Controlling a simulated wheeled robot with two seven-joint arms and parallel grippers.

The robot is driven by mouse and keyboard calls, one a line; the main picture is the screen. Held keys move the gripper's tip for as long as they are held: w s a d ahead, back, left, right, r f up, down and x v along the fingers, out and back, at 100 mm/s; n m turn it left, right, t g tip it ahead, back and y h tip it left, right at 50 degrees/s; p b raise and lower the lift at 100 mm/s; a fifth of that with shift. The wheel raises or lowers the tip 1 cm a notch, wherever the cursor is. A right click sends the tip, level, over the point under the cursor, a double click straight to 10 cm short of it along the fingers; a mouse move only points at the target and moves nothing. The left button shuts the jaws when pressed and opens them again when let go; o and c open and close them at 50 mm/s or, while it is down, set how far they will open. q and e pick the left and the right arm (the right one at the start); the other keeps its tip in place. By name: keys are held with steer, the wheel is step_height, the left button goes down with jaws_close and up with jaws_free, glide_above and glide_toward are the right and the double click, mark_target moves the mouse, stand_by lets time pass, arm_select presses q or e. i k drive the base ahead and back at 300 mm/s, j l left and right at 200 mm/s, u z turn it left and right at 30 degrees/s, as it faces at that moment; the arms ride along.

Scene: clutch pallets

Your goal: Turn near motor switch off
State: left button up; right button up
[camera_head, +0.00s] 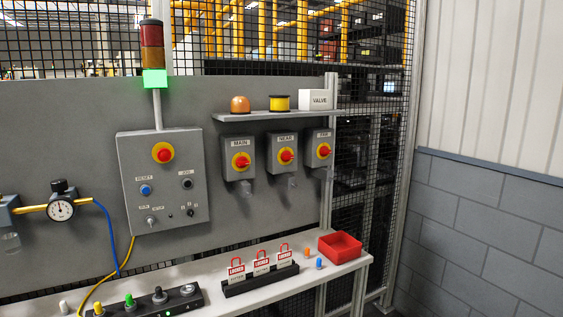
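The near motor switch (286,156) is a grey box with a red rotary knob on a yellow disc, the middle one of three on the grey panel. Its label appears to read NEAR. The knob's exact handle angle is too small to tell. The switch labelled MAIN (241,161) is to its left. A third similar switch (323,151) is to its right, its label hard to read. Neither of my grippers is in view, and nothing covers the near switch.
A shelf (268,115) above holds an orange dome, a yellow spool and a VALVE box. Left are a control box (163,181) and green-lit stack light (154,79). Below, a bench (215,285) carries red padlocks with tags (261,265) and a red bin (340,246).

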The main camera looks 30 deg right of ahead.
mark_target(286, 156)
steer(key=z, duration=1.25)
